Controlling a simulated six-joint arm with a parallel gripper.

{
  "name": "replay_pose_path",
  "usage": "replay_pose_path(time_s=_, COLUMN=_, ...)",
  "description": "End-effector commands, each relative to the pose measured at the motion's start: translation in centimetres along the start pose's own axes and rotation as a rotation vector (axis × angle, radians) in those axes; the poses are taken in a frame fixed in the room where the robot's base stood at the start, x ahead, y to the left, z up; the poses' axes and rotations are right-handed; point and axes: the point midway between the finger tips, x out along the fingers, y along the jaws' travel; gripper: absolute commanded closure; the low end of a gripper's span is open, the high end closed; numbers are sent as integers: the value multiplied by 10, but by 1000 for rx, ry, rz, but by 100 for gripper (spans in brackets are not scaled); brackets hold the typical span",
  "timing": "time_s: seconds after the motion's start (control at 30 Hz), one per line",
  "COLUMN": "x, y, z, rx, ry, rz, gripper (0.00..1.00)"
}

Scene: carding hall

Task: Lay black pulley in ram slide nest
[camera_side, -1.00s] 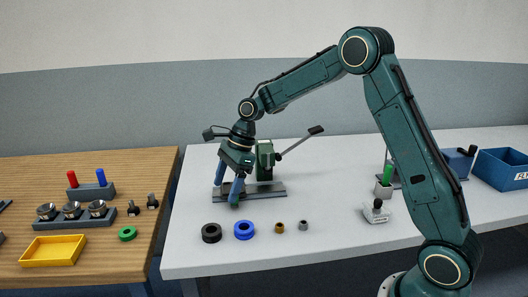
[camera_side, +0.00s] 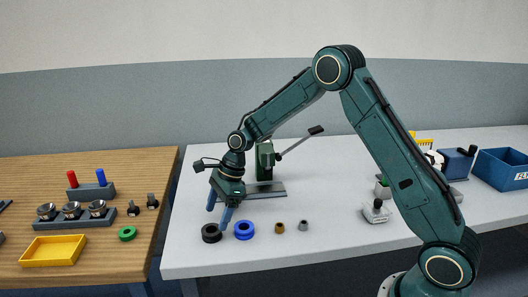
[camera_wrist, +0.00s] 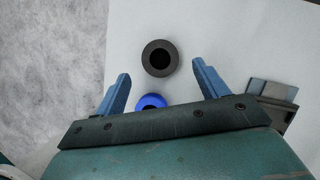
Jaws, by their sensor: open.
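The black pulley (camera_side: 211,239) lies flat on the white table near its front left edge. In the wrist view the black pulley (camera_wrist: 145,59) shows as a dark ring lying just beyond the fingertips, roughly centred between them. My gripper (camera_side: 217,218) is open and empty, its blue fingers pointing down above and beside the black pulley. In the wrist view my gripper (camera_wrist: 161,70) has its fingers wide apart. A green press with a lever (camera_side: 264,163) stands behind the gripper on a grey base (camera_side: 268,191), probably the ram slide; its nest cannot be made out.
A blue ring (camera_side: 244,236) lies right of the black pulley, partly behind the gripper body in the wrist view (camera_wrist: 151,98). A brass bush (camera_side: 279,228) and a grey bush (camera_side: 303,225) lie further right. A wooden bench (camera_side: 120,200) with parts stands at left.

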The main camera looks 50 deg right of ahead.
Motion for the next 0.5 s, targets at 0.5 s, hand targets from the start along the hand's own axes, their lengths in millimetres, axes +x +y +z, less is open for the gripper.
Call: replay_pose_path(time_s=0.5, x=46, y=0, z=1, rx=-1, ry=1, rz=1, gripper=27)
